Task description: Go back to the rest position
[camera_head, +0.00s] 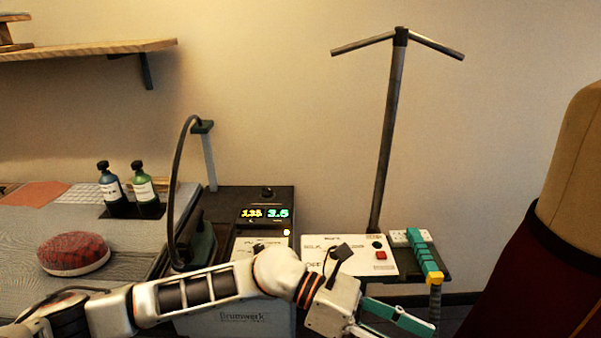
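My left arm comes in from the left along the bottom of the head view, in front of the control units. Its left gripper (408,331) is at the bottom edge, right of centre, with its green-padded fingers pointing right and slightly down. The fingers look spread apart, with nothing seen between them; the lower finger is partly cut off by the frame. My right gripper is not in view.
Behind are a white control panel (330,247), a dark display unit (268,197) and a metal stand (389,140).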

